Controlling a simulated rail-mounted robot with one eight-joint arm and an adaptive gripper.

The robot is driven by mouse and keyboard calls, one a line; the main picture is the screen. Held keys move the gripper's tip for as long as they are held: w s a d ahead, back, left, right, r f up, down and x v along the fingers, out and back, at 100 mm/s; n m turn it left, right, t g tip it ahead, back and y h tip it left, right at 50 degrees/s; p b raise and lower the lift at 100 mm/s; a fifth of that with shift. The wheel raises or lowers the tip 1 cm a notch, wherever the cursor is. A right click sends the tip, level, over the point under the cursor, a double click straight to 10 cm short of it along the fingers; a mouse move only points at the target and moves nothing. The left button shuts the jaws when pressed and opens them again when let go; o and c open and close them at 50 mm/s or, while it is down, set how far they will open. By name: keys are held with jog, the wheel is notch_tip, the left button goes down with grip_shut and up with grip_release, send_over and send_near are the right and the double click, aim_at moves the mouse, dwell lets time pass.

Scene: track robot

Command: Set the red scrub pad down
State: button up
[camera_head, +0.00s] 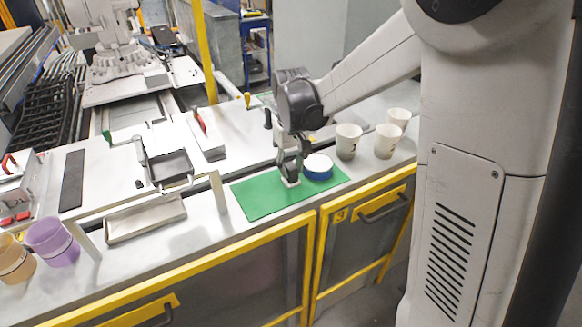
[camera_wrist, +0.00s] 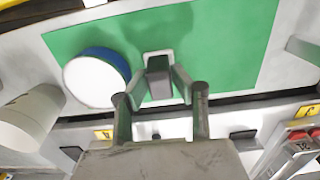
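No clearly red scrub pad shows at my gripper. My gripper (camera_head: 290,172) points down over the green mat (camera_head: 254,199), left of a blue-and-white round container. In the wrist view, the fingers (camera_wrist: 158,88) close on the sides of a small grey block (camera_wrist: 160,84) with a pale end; no red shows on it. A pale piece (camera_head: 291,183) also shows under the fingertips in the head view, low at the mat. Whether it touches the mat I cannot tell. The mat (camera_wrist: 225,45) fills much of the wrist view.
The blue-and-white container (camera_head: 318,166) stands close beside my gripper. Several white cups (camera_head: 348,141) stand to the right. A grey tray (camera_head: 146,219), a raised stand (camera_head: 218,192) and a purple mug (camera_head: 52,242) are to the left. The mat's left part is clear.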

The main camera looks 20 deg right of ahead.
aim_at(291, 166)
jog(key=o, duration=0.4)
jog(key=shift+c, duration=0.2)
jog(key=shift+r, duration=0.1)
notch_tip(291, 166, up, 12)
jog(key=s+a+f+m+t, duration=0.1)
jog(key=s+t, duration=0.6)
jog(key=s, duration=1.6)
jog(key=shift+a+f+m, duration=0.3)
jog(key=shift+a+m, duration=0.1)
jog(key=shift+m, duration=0.1)
jog(key=shift+s, duration=0.1)
